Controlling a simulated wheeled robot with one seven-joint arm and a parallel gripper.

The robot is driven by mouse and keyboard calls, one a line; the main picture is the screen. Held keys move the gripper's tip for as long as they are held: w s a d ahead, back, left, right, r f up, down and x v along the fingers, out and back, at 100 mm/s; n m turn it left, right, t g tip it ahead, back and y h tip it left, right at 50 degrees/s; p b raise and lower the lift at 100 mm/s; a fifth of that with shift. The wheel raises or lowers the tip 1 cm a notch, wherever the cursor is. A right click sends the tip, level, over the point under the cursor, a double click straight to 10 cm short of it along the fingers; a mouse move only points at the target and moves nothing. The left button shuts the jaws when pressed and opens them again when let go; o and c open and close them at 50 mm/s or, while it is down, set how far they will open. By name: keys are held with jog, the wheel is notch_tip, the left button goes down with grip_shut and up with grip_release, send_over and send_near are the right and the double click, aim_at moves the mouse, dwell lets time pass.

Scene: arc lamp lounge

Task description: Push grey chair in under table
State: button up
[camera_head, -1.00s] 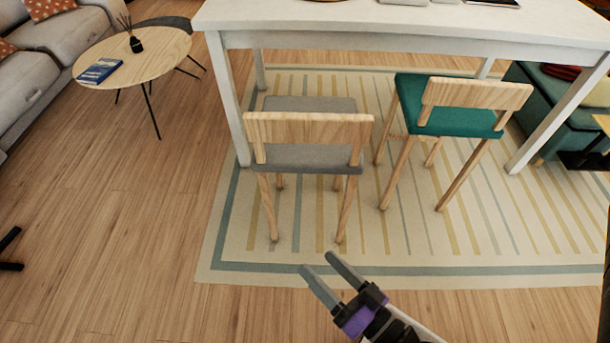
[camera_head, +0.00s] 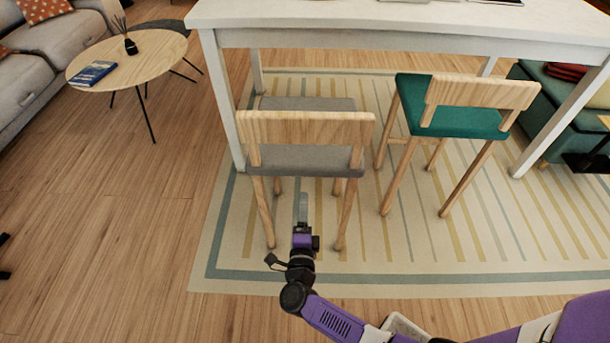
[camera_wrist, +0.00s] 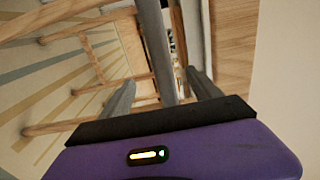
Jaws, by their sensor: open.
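The grey chair (camera_head: 312,160) stands at the left end of the white table (camera_head: 400,30), its wooden backrest (camera_head: 305,128) facing me. Its grey seat reaches partly under the table's front edge. My gripper (camera_head: 302,205) is open and empty, just in front of the chair, below seat height and between its two near legs in the head view. In the wrist view my gripper's fingers (camera_wrist: 160,95) point toward pale wooden chair parts (camera_wrist: 100,70). I cannot tell whether the fingers touch the chair.
A teal chair (camera_head: 455,120) stands to the right under the table's edge. The striped rug (camera_head: 420,240) lies beneath both chairs. A round coffee table (camera_head: 135,60) and grey sofa (camera_head: 40,70) are at the left. Wooden floor (camera_head: 120,220) is clear at the front left.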

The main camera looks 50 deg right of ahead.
aim_at(305, 175)
jog(key=b+x, duration=0.4)
jog(key=x, duration=0.9)
jog(key=shift+w+d+f, duration=0.1)
jog(key=shift+w+d+b, duration=0.35)
jog(key=shift+d, duration=0.1)
grip_shut()
